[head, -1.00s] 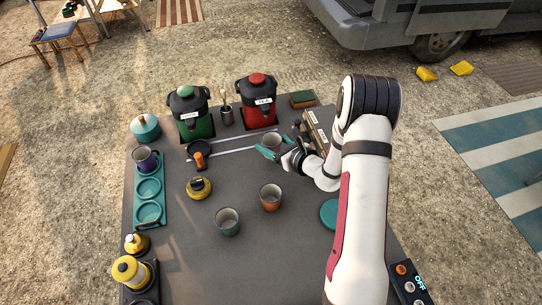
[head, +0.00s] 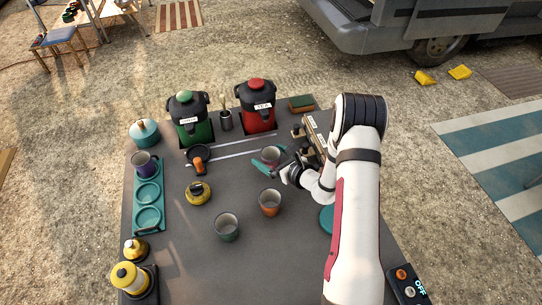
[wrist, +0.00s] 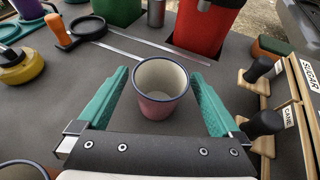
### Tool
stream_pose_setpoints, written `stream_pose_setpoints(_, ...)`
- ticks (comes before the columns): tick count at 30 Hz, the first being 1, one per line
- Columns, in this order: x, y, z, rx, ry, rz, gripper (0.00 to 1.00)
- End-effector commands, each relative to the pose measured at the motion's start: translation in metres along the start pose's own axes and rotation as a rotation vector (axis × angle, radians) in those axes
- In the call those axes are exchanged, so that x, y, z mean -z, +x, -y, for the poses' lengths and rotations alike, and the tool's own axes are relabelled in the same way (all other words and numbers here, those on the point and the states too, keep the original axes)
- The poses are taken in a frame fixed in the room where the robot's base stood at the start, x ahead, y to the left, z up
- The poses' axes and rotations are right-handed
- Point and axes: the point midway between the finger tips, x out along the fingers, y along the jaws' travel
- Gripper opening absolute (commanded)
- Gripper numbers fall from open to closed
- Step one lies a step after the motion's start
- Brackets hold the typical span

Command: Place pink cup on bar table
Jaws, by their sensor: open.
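The pink cup (wrist: 160,105) stands upright on the dark bar table (head: 250,260), in front of the red tea dispenser. In the wrist view it sits between the two teal fingers of my gripper (wrist: 160,100), with a gap on each side. In the head view the pink cup (head: 270,158) shows just beyond my gripper (head: 271,164), partly hidden by its fingers. My gripper is open and holds nothing.
A red dispenser (head: 257,108) and a green dispenser (head: 190,122) stand at the back. An orange cup (head: 270,204) and a green cup (head: 227,229) stand nearer. The front middle of the table is clear.

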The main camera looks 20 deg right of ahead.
Motion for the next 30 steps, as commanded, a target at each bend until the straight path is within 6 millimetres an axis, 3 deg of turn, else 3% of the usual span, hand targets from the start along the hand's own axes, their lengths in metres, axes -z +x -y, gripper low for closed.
stream_pose_setpoints(15,-0.001,-0.105,0.001,0.003,0.001,0.000,1.00)
stream_pose_setpoints(20,-0.002,-0.119,-0.001,-0.003,-0.003,0.001,1.00)
stream_pose_setpoints(22,-0.014,-0.120,-0.011,-0.045,-0.037,0.015,1.00)
stream_pose_setpoints(23,-0.025,-0.120,-0.020,-0.084,-0.069,0.025,1.00)
stream_pose_setpoints(26,-0.081,-0.130,-0.086,-0.331,-0.273,0.075,1.00)
stream_pose_setpoints(28,-0.114,-0.158,-0.156,-0.590,-0.504,0.089,1.00)
stream_pose_setpoints(30,-0.122,-0.204,-0.217,-0.844,-0.768,0.060,1.00)
